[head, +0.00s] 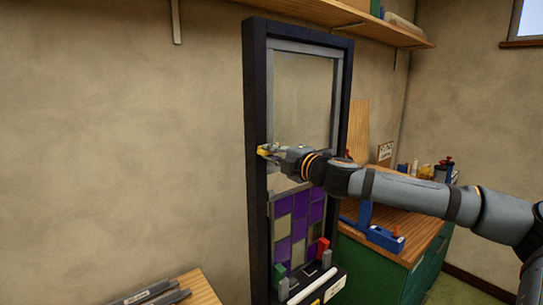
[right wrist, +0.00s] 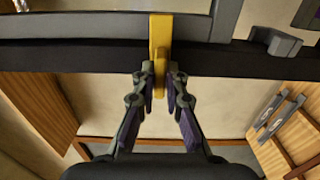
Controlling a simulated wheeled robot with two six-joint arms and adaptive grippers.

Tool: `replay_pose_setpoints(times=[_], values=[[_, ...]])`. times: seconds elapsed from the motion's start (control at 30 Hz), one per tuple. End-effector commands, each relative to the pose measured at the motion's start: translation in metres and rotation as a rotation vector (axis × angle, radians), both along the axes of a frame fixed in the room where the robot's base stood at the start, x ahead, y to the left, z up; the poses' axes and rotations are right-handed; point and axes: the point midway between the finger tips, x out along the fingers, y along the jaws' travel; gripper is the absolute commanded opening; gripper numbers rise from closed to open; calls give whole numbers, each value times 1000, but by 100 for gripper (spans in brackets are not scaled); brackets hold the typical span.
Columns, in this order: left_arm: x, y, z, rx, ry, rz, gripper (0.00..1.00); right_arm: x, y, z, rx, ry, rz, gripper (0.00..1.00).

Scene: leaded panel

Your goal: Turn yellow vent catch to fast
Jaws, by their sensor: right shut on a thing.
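The yellow vent catch (head: 263,151) sits on the left side of the dark upright frame (head: 257,90) in the head view. It also shows in the right wrist view as a yellow bar (right wrist: 160,38) crossing the dark frame. My right gripper (head: 272,152) reaches in from the right and is shut on the catch. In the right wrist view its two fingers (right wrist: 160,84) stand on either side of the catch's lower end. The fingers partly hide the catch in the head view. My left gripper is in neither view.
Purple and clear panes (head: 298,222) fill the lower frame. A red block (head: 322,246), a green block (head: 279,274) and a white roll (head: 313,286) are at its foot. A workbench with a blue tool (head: 375,235) stands right. A shelf (head: 375,30) hangs above.

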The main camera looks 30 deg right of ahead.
Motion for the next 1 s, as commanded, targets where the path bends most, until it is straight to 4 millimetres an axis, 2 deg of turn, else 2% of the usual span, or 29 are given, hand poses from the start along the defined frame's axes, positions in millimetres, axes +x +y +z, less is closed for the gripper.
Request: replay_pose_setpoints(times=[0.13, 0.17, 0.3, 0.67, 0.87, 0.93, 1.0], values=[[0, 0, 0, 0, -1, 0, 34, 0, 1, -1, 1, 2, 3, 0], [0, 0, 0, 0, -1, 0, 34, 0, 1, -1, 1, 2, 3, 15], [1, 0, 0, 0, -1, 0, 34, 0, 1, -1, 2, 1, 2, 34], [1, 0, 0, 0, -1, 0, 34, 0, 0, 3, 1, 0, 1, 34], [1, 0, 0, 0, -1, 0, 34, 0, 0, 29, -9, 0, -1, 34], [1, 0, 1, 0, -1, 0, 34, 0, -1, 45, -11, -3, -3, 34], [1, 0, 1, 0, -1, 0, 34, 0, -1, 62, -10, -7, -5, 51]])
